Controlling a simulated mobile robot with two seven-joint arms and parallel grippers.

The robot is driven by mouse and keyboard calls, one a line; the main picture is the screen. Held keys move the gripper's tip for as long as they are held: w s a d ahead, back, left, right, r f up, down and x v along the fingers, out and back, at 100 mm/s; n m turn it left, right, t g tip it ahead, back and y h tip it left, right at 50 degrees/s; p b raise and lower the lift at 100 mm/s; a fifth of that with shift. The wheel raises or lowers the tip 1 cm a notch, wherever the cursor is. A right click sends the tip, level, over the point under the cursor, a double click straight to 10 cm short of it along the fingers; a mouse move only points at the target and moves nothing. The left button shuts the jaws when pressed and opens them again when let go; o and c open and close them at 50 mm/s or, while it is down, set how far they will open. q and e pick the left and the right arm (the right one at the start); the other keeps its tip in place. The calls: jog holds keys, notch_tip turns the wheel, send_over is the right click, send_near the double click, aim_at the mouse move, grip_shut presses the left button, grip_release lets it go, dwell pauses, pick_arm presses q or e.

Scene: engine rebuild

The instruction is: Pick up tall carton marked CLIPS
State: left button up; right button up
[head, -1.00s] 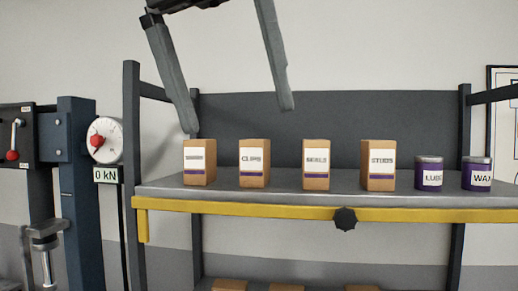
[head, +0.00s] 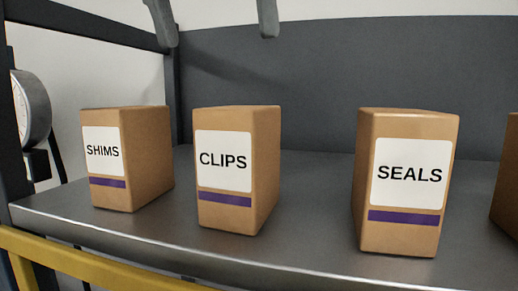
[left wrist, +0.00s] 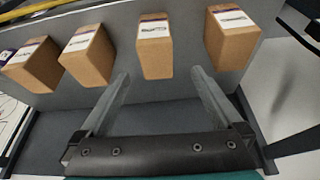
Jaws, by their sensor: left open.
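The tall tan carton marked CLIPS (head: 225,163) stands upright on the shelf, with a white label and purple stripe, between the SHIMS and SEALS cartons. My left gripper (head: 216,32) is at the top of the head view, open and empty, its fingertips above the carton in the picture. In the left wrist view my left gripper (left wrist: 160,74) has its two fingers spread wide. The carton in line with the gap between them (left wrist: 155,52) appears to be the CLIPS one, just beyond the tips; its label is not readable there. My right gripper is not in view.
The SHIMS carton (head: 130,165) stands left of CLIPS and the SEALS carton (head: 405,180) right, with gaps between. Another carton (head: 507,180) is cut off at the right edge. The grey shelf (head: 300,230) has a yellow front rail (head: 60,262). A dark back panel (head: 350,80) rises behind.

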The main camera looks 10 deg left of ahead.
aim_at(228, 108)
pick_arm(q)
jog(key=b+x, duration=0.2)
jog(key=x, duration=0.7)
jog(key=shift+s+f, duration=0.15)
jog(key=shift+s, duration=0.05)
jog(key=shift+w+d+b+x, duration=0.2)
jog(key=shift+b+x, duration=0.2)
jog(key=shift+x, duration=0.9)
jog(key=shift+w+d+b+x, duration=0.15)
jog(key=shift+b+x, duration=0.25)
jog(key=shift+x, duration=0.95)
jog(key=shift+f, duration=0.1)
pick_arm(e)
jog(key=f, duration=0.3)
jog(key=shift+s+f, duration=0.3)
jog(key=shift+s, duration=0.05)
pick_arm(q)
jog(key=c, duration=1.5)
grip_shut()
